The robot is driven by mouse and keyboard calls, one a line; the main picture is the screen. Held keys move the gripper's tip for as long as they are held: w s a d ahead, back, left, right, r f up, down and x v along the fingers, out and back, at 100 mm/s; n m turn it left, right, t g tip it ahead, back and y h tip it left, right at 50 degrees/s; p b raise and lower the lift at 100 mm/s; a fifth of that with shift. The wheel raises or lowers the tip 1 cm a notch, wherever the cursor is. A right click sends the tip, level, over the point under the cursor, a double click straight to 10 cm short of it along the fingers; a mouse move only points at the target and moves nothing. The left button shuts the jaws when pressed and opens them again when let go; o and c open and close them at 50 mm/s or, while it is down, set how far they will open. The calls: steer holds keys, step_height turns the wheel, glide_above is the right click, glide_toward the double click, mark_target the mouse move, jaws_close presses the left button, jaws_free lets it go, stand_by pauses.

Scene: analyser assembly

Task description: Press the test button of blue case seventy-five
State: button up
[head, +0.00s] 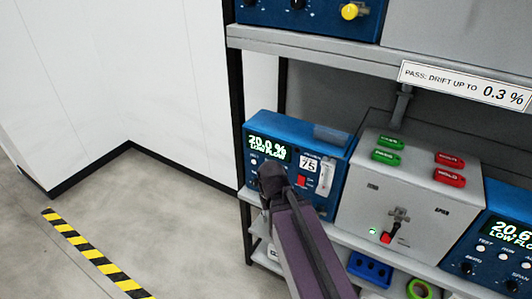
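Blue case seventy-five (333,191) stands on the shelf at the middle of the head view, with a white "75" label (310,164). Its green display (268,148) reads 20.0 % LOW FLOW. A small pale button or light (254,161) shows below the display's left end; its lettering is too small to read. A red switch (302,181) and a clear vertical flow tube (325,174) are on its right half. My gripper (270,178) is in front of the case's lower left face and hides part of it. Whether it touches the case, or its fingers are apart, I cannot tell.
A grey box (355,193) with green and red tags stands right of the case. Another blue case (493,263) reads 20.6. An upper shelf (300,42) overhangs, with a sign (465,84). Below are a blue block (370,269) and a green ring (420,290). Open floor lies left.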

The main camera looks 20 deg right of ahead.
jaws_close()
stand_by(1.0)
